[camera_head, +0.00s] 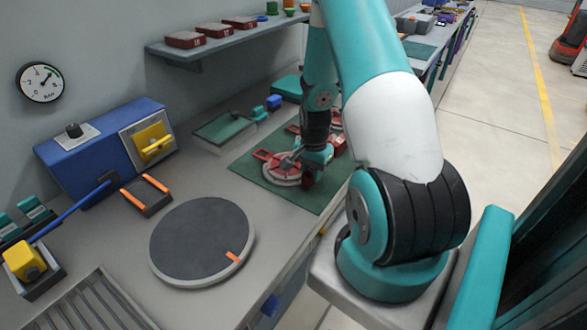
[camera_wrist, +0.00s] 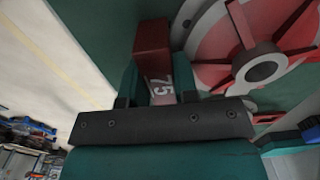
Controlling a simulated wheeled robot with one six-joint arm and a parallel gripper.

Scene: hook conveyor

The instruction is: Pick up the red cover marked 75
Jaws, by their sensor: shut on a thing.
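The red cover marked 75 (camera_wrist: 152,42) is a narrow red block with white digits on its near end. In the wrist view it sits between the two teal fingers of my gripper (camera_wrist: 158,84), which are shut on it. In the head view my gripper (camera_head: 318,156) is low over the green mat (camera_head: 305,197), at the right side of a round grey and red part (camera_head: 284,170). My arm and gripper hide most of the cover there. I cannot tell whether the cover touches the mat.
The round part is close beside the cover in the wrist view (camera_wrist: 258,66). A dark turntable (camera_head: 200,240) lies left on the bench. A blue box (camera_head: 100,150) with a yellow handle stands at the wall. Red blocks sit on a shelf (camera_head: 215,44).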

